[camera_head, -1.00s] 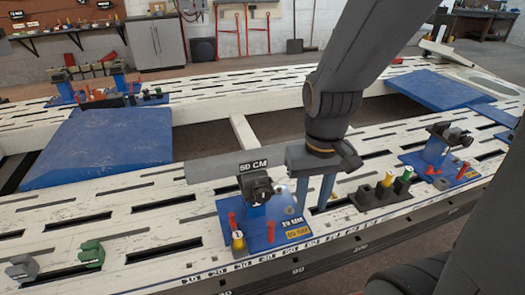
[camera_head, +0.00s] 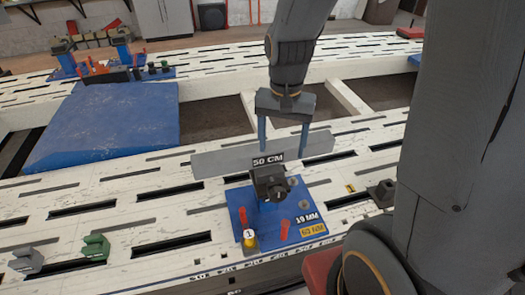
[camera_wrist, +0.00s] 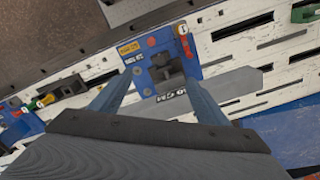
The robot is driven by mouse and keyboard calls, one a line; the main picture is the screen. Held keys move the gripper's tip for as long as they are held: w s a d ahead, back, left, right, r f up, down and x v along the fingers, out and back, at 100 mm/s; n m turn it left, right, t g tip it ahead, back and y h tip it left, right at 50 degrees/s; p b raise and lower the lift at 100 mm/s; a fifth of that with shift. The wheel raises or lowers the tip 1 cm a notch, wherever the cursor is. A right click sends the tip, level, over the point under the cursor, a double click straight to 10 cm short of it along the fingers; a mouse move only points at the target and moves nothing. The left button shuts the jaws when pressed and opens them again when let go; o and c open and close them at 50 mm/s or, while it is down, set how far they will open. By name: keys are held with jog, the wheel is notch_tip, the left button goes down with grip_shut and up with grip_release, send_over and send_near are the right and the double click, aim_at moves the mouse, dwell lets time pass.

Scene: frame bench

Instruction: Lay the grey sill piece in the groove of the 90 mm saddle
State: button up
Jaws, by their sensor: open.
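The grey sill piece (camera_head: 215,162), a long flat bar with a "50 CM" label, lies level behind or across the top of a dark saddle block (camera_head: 270,183) on a blue base plate (camera_head: 240,205). I cannot tell whether it is seated in the groove. The plate's size label is hard to read. My gripper (camera_head: 284,150) is open above the bar, its two blue fingers pointing down and their tips near its top edge. In the wrist view the fingers show either side of the saddle block (camera_wrist: 168,68), with the sill piece (camera_wrist: 235,84) crossing behind it.
Green (camera_head: 95,247) and grey (camera_head: 27,261) blocks sit at the left. A blue panel (camera_head: 105,125) lies behind left. The slotted white bench top is mostly clear around the plate.

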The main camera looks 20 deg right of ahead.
aim_at(266, 156)
jog(key=w+f+m, duration=0.2)
jog(key=w+m, duration=0.2)
jog(key=w+f+m+p, duration=0.1)
jog(key=w+f+m, duration=0.1)
jog(key=w, duration=0.3)
jog(key=w+f+m, duration=0.2)
jog(key=w+m, duration=0.3)
jog(key=shift+w+a+f+m, duration=0.2)
jog(key=shift+w+f+m, duration=0.05)
jog(key=shift+f+m, duration=0.1)
jog(key=shift+w+f, duration=0.25)
jog(key=shift+f+m+p, duration=0.25)
jog(key=shift+f+p, duration=0.05)
jog(key=shift+f, duration=0.5)
jog(key=shift+s+d+f+p, duration=0.15)
jog(key=shift+f+p, duration=0.2)
jog(key=shift+f, duration=1.2)
jog(key=shift+w+d+f+p, duration=0.1)
jog(key=shift+f+p, duration=0.25)
jog(key=shift+f, duration=1.15)
grip_shut()
jog(key=shift+r, duration=0.1)
